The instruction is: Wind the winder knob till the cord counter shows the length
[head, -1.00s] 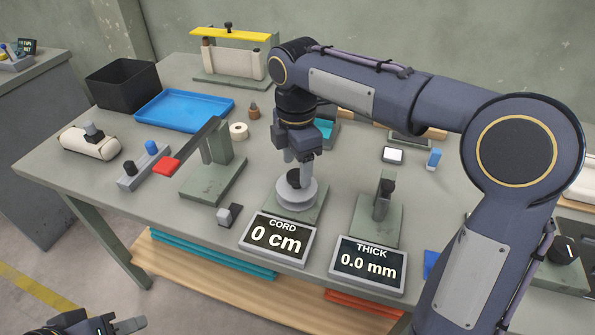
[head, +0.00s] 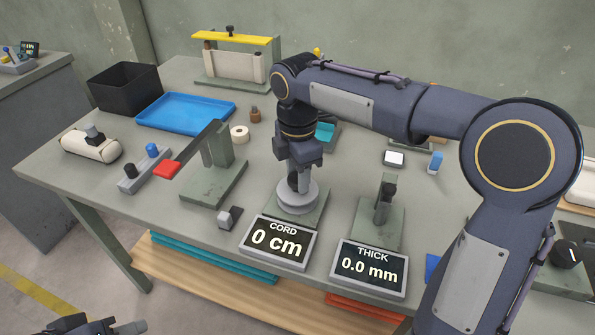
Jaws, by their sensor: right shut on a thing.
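The cord winder (head: 296,199) is a grey round drum on a green-grey base near the middle of the table. Its dark knob is mostly hidden by my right gripper (head: 298,184), which points down over the drum and is shut on the knob. The cord counter (head: 280,243) in front of the winder reads "0 cm". My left gripper (head: 118,328) shows only in part at the bottom left edge, away from the table; its jaws are cut off or unclear.
A thickness gauge (head: 384,205) with a display (head: 368,267) reading "0.0 mm" stands right of the winder. A blue tray (head: 186,111) and a black bin (head: 124,87) are behind. A small grey block (head: 230,216) lies close by.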

